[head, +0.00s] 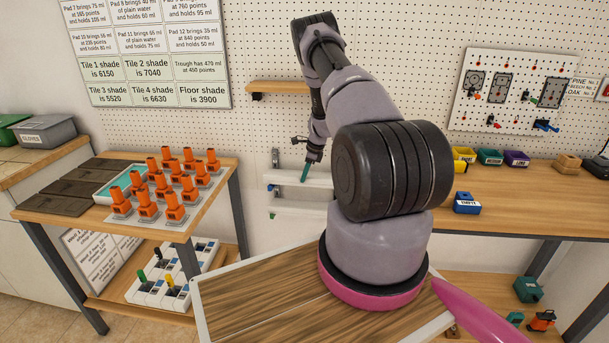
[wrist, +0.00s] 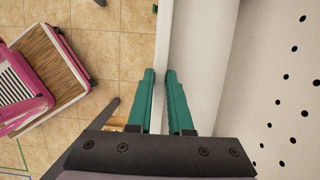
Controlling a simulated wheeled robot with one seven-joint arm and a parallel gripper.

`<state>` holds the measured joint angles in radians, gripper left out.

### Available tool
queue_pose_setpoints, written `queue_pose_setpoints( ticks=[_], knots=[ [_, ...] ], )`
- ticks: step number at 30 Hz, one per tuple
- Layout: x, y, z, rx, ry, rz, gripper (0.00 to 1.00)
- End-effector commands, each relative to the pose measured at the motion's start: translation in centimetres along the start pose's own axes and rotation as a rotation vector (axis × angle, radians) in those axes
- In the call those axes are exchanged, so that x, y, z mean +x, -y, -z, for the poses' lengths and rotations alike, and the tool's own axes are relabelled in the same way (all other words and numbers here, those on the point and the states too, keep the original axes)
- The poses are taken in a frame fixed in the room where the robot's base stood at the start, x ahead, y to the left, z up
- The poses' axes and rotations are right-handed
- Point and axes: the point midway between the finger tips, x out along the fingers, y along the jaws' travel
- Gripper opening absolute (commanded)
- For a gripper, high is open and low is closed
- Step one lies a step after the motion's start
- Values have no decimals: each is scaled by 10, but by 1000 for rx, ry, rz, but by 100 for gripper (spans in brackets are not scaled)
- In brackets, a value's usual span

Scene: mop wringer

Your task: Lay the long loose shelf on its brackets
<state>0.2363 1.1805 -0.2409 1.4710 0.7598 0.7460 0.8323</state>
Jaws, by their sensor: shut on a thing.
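A long white board (head: 285,177), which looks like the loose shelf, runs level along the pegboard wall; my arm hides its right part. My gripper (head: 305,172) is at its front edge, with green fingers. In the wrist view my gripper (wrist: 162,100) has one finger on each side of the board's white edge (wrist: 163,45) and is shut on it. A small grey bracket-like part (head: 275,157) shows on the wall just above the board's left end. A second pale ledge (head: 300,209) is lower. I cannot tell whether the board touches any bracket.
A short wooden shelf (head: 280,87) is on the wall above. A left bench (head: 195,215) holds several orange pieces. A long wooden bench (head: 520,205) with small bins stands at the right. Tiled floor (wrist: 110,50) and a pink wheeled thing (wrist: 35,80) show in the wrist view.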

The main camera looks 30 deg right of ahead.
Motion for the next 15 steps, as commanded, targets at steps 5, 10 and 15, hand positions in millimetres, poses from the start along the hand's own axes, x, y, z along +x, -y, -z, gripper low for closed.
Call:
queue_pose_setpoints(
  ticks=[5,10,15],
  knots=[
    [5,0,1,0,0,0,0],
    [7,0,2,0,1,0,41],
    [7,0,2,0,0,0,53]
  ],
)
